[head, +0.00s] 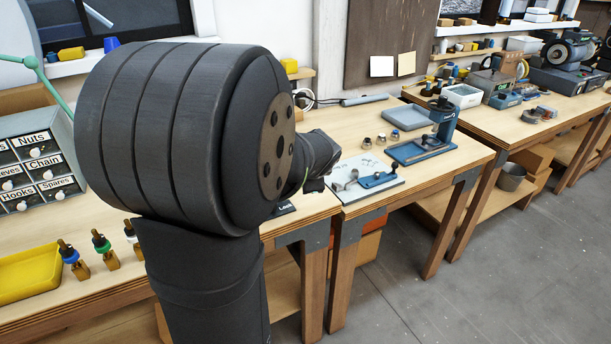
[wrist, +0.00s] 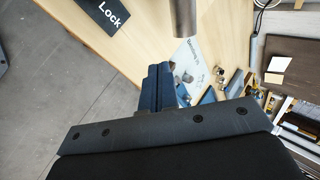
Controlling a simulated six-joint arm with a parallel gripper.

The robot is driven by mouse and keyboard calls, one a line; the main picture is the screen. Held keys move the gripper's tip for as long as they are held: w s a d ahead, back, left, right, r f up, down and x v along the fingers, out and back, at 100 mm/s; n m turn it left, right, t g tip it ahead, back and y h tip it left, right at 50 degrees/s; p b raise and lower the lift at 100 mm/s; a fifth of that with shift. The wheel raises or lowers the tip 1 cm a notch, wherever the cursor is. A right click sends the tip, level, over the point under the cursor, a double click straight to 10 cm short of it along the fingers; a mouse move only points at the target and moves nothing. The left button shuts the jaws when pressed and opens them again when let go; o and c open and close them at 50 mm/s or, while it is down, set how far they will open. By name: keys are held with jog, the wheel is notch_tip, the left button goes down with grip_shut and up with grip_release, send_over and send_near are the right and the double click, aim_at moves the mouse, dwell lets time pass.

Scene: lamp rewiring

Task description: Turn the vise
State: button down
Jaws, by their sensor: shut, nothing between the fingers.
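My gripper (wrist: 160,70) shows in the wrist view as two dark fingers side by side with no gap, shut and empty. In the head view its end (head: 316,184) shows past my large dark arm link, above the bench's front edge. I cannot pick out the vise for certain. A grey metal cylinder (wrist: 185,18) enters at the top of the wrist view, apart from the fingers; what it belongs to is cut off. My arm hides much of the near bench in the head view.
A dark "Lock" sign (wrist: 103,14) lies near the bench edge. A white board (head: 350,190) carries a blue tool (head: 380,180). A blue tool stand (head: 430,145) and grey tray (head: 406,117) stand further right. A yellow tray (head: 32,273) is at left. The floor aisle is clear.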

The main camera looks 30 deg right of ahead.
jog(key=v, duration=0.6)
jog(key=shift+s+d, duration=0.15)
jog(key=shift+s, duration=0.05)
jog(key=c, duration=1.9)
grip_release()
jog(key=shift+s+r, duration=0.1)
jog(key=shift+r, duration=0.25)
jog(key=shift+c, duration=0.2)
jog(key=o, duration=0.3)
jog(key=shift+r, duration=0.15)
jog(key=o, duration=0.7)
jog(key=shift+g+y, duration=0.8)
jog(key=shift+y, duration=0.1)
jog(key=w+r, duration=0.1)
jog(key=w, duration=0.3)
jog(key=w+r, duration=0.1)
jog(key=w, duration=0.1)
jog(key=shift+r, duration=0.4)
jog(key=w+r+m+g, duration=0.1)
jog(key=w+r+g, duration=0.3)
jog(key=w+r, duration=0.15)
jog(key=x, duration=1.8)
jog(key=shift+w+d+f, duration=0.1)
jog(key=shift+w+d, duration=0.05)
jog(key=shift+w, duration=0.05)
jog(key=shift+c, duration=0.4)
